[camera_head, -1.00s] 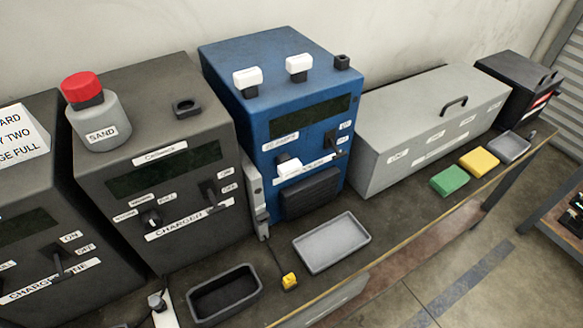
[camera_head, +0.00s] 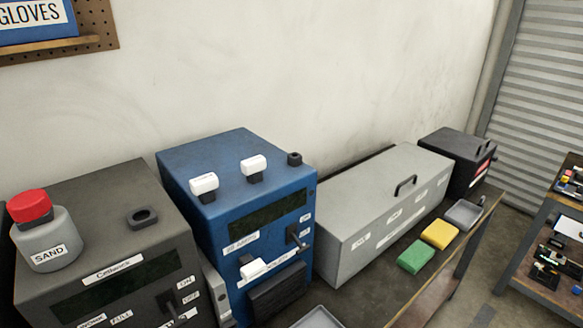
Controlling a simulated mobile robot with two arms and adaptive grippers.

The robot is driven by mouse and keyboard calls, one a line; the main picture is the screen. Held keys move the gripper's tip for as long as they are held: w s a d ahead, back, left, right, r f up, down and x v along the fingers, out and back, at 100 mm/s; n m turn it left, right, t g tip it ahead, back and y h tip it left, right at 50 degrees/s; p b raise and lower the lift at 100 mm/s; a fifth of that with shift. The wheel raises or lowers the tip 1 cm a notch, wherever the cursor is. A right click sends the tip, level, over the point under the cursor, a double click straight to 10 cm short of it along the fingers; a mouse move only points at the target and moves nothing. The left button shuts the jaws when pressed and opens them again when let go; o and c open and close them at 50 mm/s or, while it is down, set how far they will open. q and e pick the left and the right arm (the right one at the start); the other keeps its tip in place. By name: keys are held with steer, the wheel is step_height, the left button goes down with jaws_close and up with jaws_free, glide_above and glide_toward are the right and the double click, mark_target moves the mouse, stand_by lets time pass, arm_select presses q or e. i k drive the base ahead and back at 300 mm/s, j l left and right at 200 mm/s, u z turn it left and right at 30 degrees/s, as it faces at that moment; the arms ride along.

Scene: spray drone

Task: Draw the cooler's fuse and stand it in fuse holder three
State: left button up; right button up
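The blue cabinet (camera_head: 240,195), which I take to be the cooler, stands on the bench in the head view; its labels are too blurred to read. A white-topped fuse (camera_head: 253,268) sits in its front, low and near the middle. On its top are a white-capped fuse (camera_head: 204,184) at the left and another white-capped fuse (camera_head: 254,165) in the middle, each upright on a black base. A small black holder (camera_head: 294,158) at the top right has no white cap and looks empty; I take it as holder three. Neither gripper is in view.
A dark charger cabinet (camera_head: 95,235) with a red-capped SAND bottle (camera_head: 47,240) stands to the left. A long grey box (camera_head: 375,215) stands close on the right, with green (camera_head: 415,257) and yellow (camera_head: 440,235) blocks before it. A black lever (camera_head: 297,238) juts from the blue front.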

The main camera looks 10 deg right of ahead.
mark_target(250, 271)
steer(key=k+l, duration=0.15)
steer(key=l, duration=0.25)
steer(key=k+l, duration=0.1)
steer(key=l, duration=0.35)
steer(key=k+l, duration=0.15)
steer(key=l, duration=0.25)
steer(key=k+l, duration=0.1)
steer(key=l, duration=0.3)
steer(key=k+l, duration=0.15)
steer(key=l, duration=0.3)
steer(key=z, duration=0.05)
